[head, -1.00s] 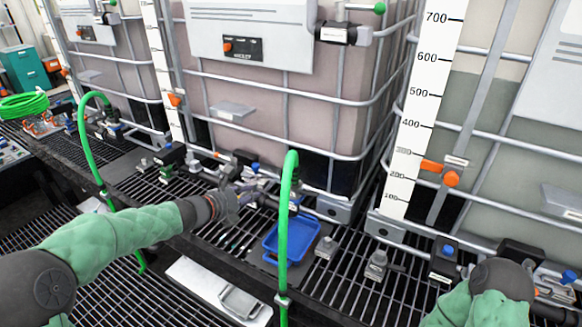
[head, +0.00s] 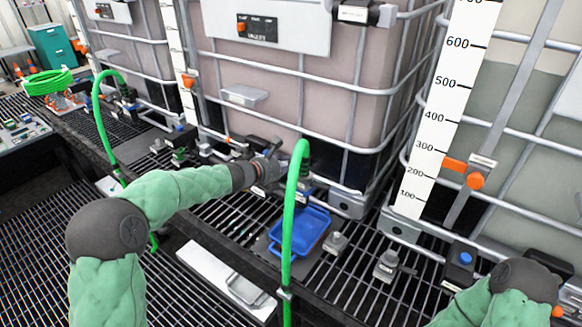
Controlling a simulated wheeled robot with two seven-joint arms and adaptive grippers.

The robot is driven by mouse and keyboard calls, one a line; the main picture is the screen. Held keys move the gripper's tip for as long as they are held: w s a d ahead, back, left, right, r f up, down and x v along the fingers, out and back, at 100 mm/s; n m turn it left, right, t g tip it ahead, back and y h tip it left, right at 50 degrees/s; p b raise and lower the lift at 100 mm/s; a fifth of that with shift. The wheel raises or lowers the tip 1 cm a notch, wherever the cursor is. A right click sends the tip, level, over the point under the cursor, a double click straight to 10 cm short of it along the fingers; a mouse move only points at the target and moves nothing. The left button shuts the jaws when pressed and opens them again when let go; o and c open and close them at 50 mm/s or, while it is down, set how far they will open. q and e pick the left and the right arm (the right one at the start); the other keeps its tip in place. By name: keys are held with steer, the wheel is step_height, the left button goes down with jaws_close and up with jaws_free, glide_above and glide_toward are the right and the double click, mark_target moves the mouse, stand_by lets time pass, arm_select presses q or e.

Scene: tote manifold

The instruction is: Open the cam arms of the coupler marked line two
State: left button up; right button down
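My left gripper (head: 268,171) is at the foot of the middle tote, among the valve and coupling parts at its outlet. It is small and dark there, and I cannot tell whether its fingers are open or touching a cam arm. A green hose (head: 292,215) arches up just right of it and hides part of the fittings. The coupler and its cam arms cannot be made out clearly, and no line two marking is readable. My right arm enters at the lower right; its gripper is hidden.
A blue tray (head: 300,229) lies on the black grating below the middle tote (head: 330,100). Grey fittings (head: 336,242) stand right of it. Another green hose (head: 97,118) arches at the left. A white level scale (head: 436,130) stands before the right tote.

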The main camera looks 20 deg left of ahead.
arm_select(q)
steer(key=shift+x, duration=0.85)
jaws_close()
steer(key=shift+w+a+f+n+h+p, duration=0.15)
steer(key=shift+a+f+n+h+p, duration=0.3)
steer(key=shift+n+h, duration=0.7)
steer(key=shift+w+a+f+n+h+p, duration=0.1)
steer(key=shift+a+f+n+h+p, duration=0.35)
steer(key=shift+n, duration=1.25)
steer(key=shift+w+a+f+n+h+p, duration=0.15)
steer(key=shift+f+n+h+p, duration=0.5)
steer(key=shift+n+h, duration=0.6)
steer(key=shift+n+t, duration=0.3)
steer(key=shift+n, duration=0.1)
